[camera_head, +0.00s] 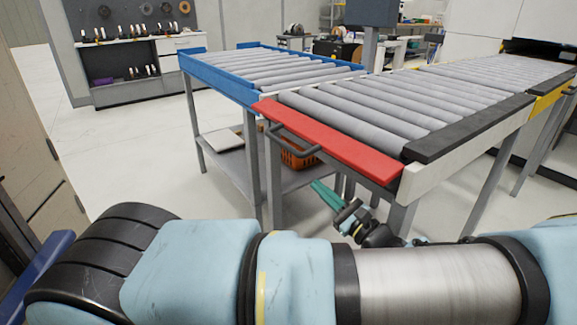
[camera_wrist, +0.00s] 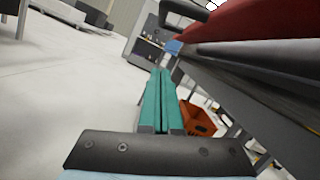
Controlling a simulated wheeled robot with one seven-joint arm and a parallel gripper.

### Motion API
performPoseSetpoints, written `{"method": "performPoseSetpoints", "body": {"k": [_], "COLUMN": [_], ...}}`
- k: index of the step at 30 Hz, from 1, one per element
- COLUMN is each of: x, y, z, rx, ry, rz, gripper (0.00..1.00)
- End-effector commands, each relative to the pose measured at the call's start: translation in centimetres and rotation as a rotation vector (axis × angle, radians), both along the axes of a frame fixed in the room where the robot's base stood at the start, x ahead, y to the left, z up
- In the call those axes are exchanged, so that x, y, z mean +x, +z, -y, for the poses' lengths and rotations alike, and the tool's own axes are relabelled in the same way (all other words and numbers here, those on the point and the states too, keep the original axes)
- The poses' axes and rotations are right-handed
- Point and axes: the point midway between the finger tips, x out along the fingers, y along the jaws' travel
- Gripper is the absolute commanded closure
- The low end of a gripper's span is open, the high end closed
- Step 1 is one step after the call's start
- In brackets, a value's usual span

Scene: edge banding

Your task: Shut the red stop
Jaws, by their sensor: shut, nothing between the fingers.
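The red stop (camera_head: 330,137) is a flat red bar across the near end of the roller conveyor, lying about level with the rollers. A dark handle (camera_head: 292,140) sticks out from its front side. In the wrist view the red stop (camera_wrist: 250,22) fills the upper right, and part of the handle (camera_wrist: 184,10) shows at the top. My gripper (camera_head: 318,187) has teal fingers and is below and in front of the stop, apart from it. In the wrist view my gripper (camera_wrist: 160,72) has its fingers together with nothing between them.
The grey roller conveyor (camera_head: 375,105) runs back to the right, with a black rail (camera_head: 470,128) on its near side. A blue-framed roller table (camera_head: 222,78) stands to the left. An orange basket (camera_head: 298,156) sits on the lower shelf. The floor at left is clear.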

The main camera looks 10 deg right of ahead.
Motion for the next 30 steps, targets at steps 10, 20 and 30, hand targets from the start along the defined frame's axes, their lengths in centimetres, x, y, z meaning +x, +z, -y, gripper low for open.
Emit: {"method": "performPoseSetpoints", "body": {"k": [10, 20, 30], "x": [4.8, 7.9, 7.5], "y": [1.6, 4.4, 6.0], "z": [-3.0, -5.6, -6.3], "rx": [0.003, -0.002, -0.002], "ry": [0.007, 0.004, 0.003], "rz": [-0.001, -0.003, -0.003], "gripper": [1.0, 1.0, 1.0]}}
